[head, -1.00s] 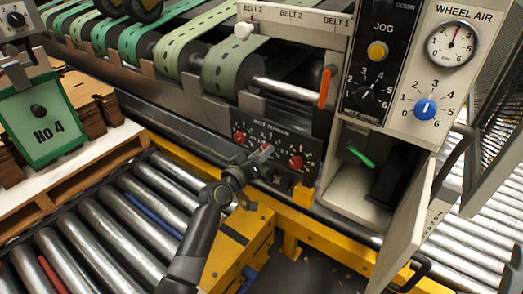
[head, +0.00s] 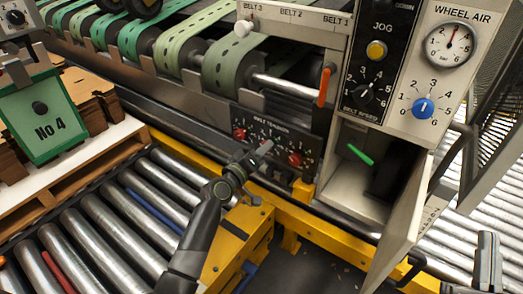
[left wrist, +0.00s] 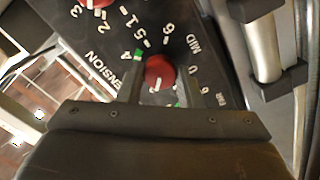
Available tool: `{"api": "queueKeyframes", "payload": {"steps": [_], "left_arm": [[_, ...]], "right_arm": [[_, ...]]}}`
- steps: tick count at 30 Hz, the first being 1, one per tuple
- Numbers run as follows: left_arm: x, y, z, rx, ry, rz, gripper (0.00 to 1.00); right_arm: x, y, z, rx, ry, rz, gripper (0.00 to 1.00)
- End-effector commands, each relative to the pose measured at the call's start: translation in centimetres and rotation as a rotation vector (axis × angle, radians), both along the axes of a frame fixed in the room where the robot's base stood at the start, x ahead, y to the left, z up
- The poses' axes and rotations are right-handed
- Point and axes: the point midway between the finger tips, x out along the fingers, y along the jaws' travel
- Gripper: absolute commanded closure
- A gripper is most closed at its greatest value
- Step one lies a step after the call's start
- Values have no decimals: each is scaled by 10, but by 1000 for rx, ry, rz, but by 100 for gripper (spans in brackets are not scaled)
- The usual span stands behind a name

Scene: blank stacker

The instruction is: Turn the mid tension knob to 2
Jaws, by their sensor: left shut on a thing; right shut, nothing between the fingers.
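The belt tension panel (head: 282,174) is low on the machine front, with a red knob (head: 239,133) at its left and another (head: 295,159) at its right. The mid knob is hidden behind my left gripper (head: 264,147) in the head view. In the left wrist view, the red mid knob (left wrist: 160,70) sits between my left fingers (left wrist: 160,88), which are shut on it. Its white pointer faces the bottom of that view; the numeral there is hidden. A green mark shows just beyond it. My right gripper (head: 488,250) is shut and empty at the lower right.
An open cabinet door (head: 411,217) stands right of the panel. A yellow frame (head: 240,245) lies below my left arm. Rollers (head: 110,225) and a pallet (head: 75,165) are at the left. A blue wheel air knob (head: 423,109) is at the upper right.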

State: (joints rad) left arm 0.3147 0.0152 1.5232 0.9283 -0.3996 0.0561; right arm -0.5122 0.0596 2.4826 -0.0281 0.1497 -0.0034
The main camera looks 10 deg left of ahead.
Motion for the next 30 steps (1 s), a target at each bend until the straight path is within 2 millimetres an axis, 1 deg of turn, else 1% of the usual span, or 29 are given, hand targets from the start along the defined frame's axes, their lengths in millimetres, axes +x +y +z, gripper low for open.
{"api": "queueKeyframes", "payload": {"steps": [2, 3, 7, 8, 16, 20, 23, 26, 30], "left_arm": [[-1, 0, -2, 1, 4, -1, 90], [-1, 0, -2, 1, 4, -1, 65], [-1, 0, -2, 2, 4, -1, 48], [0, 0, -2, 1, 3, 0, 46], [-1, 0, -1, 1, 1, 0, 46], [-6, 3, -1, 2, 2, 0, 46], [-16, 7, 0, 2, 2, 0, 46], [-29, 12, 0, 2, 2, 1, 46], [-58, 24, 0, 3, 2, 1, 46]], "right_arm": [[0, 0, 0, 0, 0, 0, 100], [0, 0, 0, 0, 0, 0, 100], [0, 0, 0, 0, 0, 0, 100], [0, 0, 0, 0, 0, 0, 100], [0, 0, 0, 0, 0, 0, 100], [2, -1, -2, 7, 17, 0, 100], [7, -3, -14, 27, 94, -5, 100], [12, -6, -28, 48, 182, -10, 100], [17, -9, -53, 82, 321, -13, 100]]}}
